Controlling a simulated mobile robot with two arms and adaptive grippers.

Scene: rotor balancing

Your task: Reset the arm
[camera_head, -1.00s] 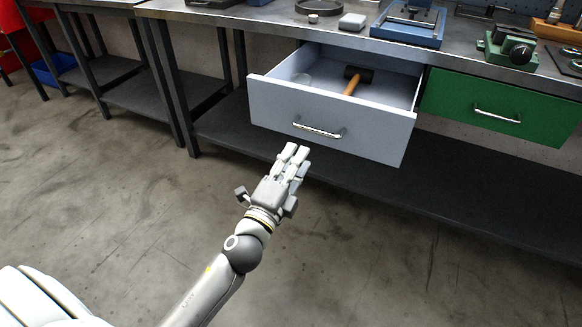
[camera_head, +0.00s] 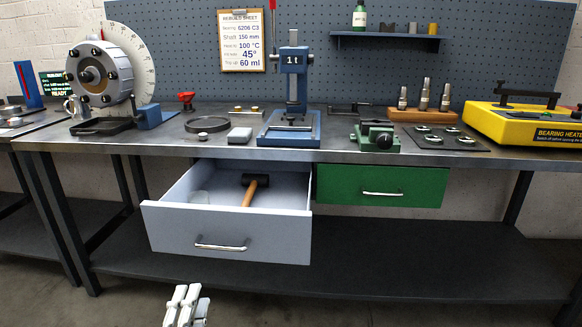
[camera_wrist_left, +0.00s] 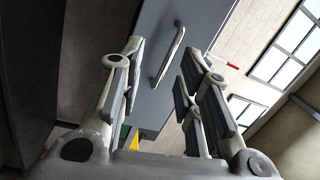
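My left gripper (camera_head: 187,305) shows at the bottom edge of the head view, in front of and below the pulled-out light grey drawer (camera_head: 165,228). Only its fingers show there; the arm is out of frame. In the left wrist view the gripper (camera_wrist_left: 162,54) has its fingers spread apart with nothing between them. The drawer's handle (camera_wrist_left: 171,50) shows beyond the fingers, apart from them; it is also in the head view (camera_head: 220,246). My right gripper is not in view.
A green drawer (camera_head: 340,184) beside it is shut. The bench top (camera_head: 330,153) above carries a blue press (camera_head: 293,100), a green vise (camera_head: 376,135), a rotor with a dial (camera_head: 98,75) and a yellow bearing heater (camera_head: 520,125). A dark shelf (camera_head: 370,262) runs below.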

